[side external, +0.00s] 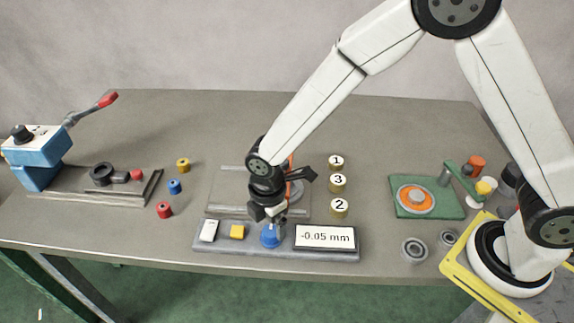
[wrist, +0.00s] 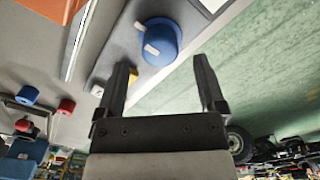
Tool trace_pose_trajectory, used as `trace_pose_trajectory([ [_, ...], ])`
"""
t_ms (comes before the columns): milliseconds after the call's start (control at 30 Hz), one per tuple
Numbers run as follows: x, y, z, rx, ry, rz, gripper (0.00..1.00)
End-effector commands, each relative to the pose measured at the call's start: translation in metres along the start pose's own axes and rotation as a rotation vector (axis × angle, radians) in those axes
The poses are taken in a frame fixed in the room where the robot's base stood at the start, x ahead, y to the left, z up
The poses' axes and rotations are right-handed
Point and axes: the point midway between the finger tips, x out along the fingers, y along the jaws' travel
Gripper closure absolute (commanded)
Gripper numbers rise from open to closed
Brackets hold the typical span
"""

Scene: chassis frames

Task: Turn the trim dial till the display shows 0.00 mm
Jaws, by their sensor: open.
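The blue trim dial (side external: 270,238) sits on a grey panel (side external: 225,246) at the table's front. The display (side external: 325,236) to its right reads -0.05 mm. My gripper (side external: 272,217) is at the dial, just above it in the side view. In the wrist view my gripper (wrist: 160,66) is open, its two fingers apart and nothing between them. The dial (wrist: 163,44) with its pale mark shows ahead of the fingertips, roughly centred between them. I cannot tell whether a finger touches it.
A white switch (side external: 208,231) and a yellow button (side external: 237,232) sit left of the dial. Numbered brass weights (side external: 338,184) stand behind the display. A blue vise-like device (side external: 38,165) stands far left, a green plate (side external: 427,207) at right. The table's front edge is close.

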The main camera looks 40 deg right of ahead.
Motion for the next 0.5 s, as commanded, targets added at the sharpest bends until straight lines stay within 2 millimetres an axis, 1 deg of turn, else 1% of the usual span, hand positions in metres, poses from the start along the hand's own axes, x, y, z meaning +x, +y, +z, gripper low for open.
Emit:
trace_pose_trajectory([
  [100, 0.015, -0.001, 0.001, 0.000, -0.002, -0.003, 0.11],
  [233, 0.026, -0.001, 0.000, 0.000, -0.001, -0.002, 0.11],
  [400, 0.035, 0.000, 0.000, 0.000, 0.000, -0.001, 0.11],
  [500, 0.037, 0.000, 0.000, 0.000, 0.000, 0.000, 0.11],
])
